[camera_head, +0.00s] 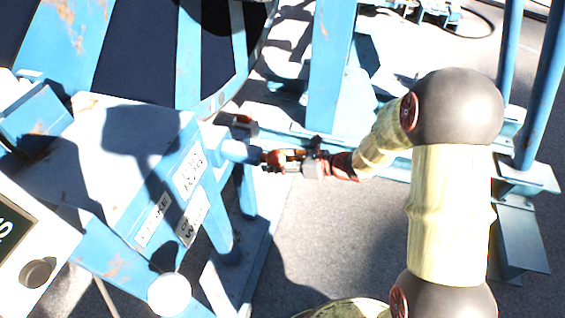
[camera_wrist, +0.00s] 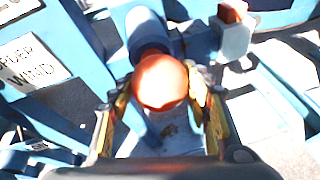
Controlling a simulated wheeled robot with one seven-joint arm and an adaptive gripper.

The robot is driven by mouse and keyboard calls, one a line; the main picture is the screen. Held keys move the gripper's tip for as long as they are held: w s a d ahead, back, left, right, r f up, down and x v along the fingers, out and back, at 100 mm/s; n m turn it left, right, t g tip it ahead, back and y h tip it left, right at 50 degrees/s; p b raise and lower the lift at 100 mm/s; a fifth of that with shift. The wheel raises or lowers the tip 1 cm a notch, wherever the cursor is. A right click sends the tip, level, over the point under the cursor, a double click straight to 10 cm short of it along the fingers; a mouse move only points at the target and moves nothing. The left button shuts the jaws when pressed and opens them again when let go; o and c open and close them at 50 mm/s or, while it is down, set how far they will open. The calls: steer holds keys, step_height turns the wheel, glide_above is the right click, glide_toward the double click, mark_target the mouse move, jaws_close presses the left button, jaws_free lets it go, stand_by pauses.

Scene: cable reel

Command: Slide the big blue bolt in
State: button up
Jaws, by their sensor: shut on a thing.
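The big blue bolt (camera_head: 238,152) sticks out of the right side of the blue reel housing in the head view. In the wrist view its blue shaft (camera_wrist: 146,34) runs away from me and ends in a round orange-red knob (camera_wrist: 160,82). My gripper (camera_head: 270,160) reaches in from the right and is shut on the knob. In the wrist view my gripper's fingers (camera_wrist: 160,100) stand on either side of the knob. How far the bolt sits inside the housing is hidden.
The blue housing (camera_head: 130,150) with white labels fills the left. The large reel (camera_head: 160,50) stands behind it. A blue post (camera_head: 328,70) and base beams stand behind my gripper. A panel with a black knob (camera_head: 38,272) is at lower left. Grey ground lies open below my arm.

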mark_target(275, 157)
steer(key=w+a, duration=0.1)
steer(key=a, duration=0.1)
steer(key=w+a, duration=0.1)
steer(key=a, duration=0.2)
steer(key=w+a, duration=0.1)
steer(key=a, duration=0.2)
steer(key=shift+r, duration=0.1)
steer(key=o, duration=1.7)
steer(key=v, duration=1.2)
